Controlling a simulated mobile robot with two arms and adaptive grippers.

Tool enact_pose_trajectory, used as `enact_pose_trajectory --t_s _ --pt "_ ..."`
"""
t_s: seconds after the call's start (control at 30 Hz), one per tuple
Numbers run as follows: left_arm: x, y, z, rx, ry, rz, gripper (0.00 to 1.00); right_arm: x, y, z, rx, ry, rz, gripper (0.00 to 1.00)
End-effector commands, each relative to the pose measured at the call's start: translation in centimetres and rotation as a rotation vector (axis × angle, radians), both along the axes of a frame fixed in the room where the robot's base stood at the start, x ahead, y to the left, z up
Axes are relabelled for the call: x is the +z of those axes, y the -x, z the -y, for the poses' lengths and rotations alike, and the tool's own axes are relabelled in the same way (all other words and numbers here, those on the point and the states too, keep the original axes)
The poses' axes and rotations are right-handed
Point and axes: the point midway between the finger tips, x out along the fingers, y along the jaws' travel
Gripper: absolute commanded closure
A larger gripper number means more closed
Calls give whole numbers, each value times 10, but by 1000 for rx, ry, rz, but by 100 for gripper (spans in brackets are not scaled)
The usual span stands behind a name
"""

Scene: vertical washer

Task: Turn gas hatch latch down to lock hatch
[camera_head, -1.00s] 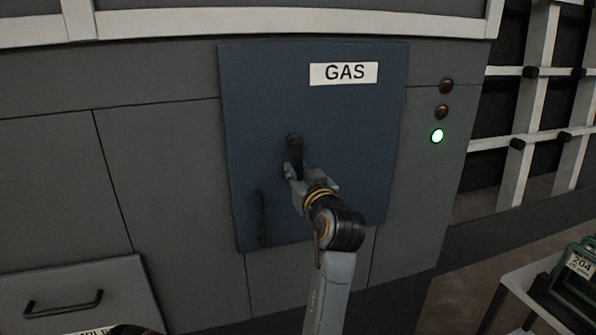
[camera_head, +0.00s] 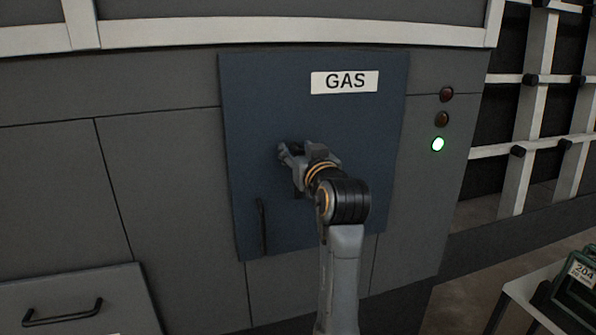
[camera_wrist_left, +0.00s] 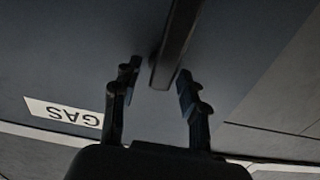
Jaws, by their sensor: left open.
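The dark blue gas hatch (camera_head: 345,120) with a white GAS label (camera_head: 345,82) lies flat against the grey machine front. My left gripper (camera_head: 283,155) is in front of the hatch, left of its middle, and hides most or all of the latch in the head view. In the left wrist view, the latch (camera_wrist_left: 176,40) is a dark bar that ends between the fingers of my open left gripper (camera_wrist_left: 158,82). A gap shows on both sides of the bar. My right gripper is not in view.
A thin dark handle (camera_head: 262,226) is at the hatch's lower left. A drawer with a handle (camera_head: 62,312) is at lower left, and a green case (camera_head: 575,285) is at lower right.

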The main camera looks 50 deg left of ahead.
Motion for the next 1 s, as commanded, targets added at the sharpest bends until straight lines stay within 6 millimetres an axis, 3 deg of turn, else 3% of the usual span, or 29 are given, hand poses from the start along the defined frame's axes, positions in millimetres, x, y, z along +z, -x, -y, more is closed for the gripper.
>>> enact_pose_trajectory --t_s 0.1,0.3,1.0 --pt "18 0 0 0 1 2 57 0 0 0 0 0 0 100" --pt "32 0 0 0 0 -1 57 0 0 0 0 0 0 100" --pt "33 0 0 0 0 -2 57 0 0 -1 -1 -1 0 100"
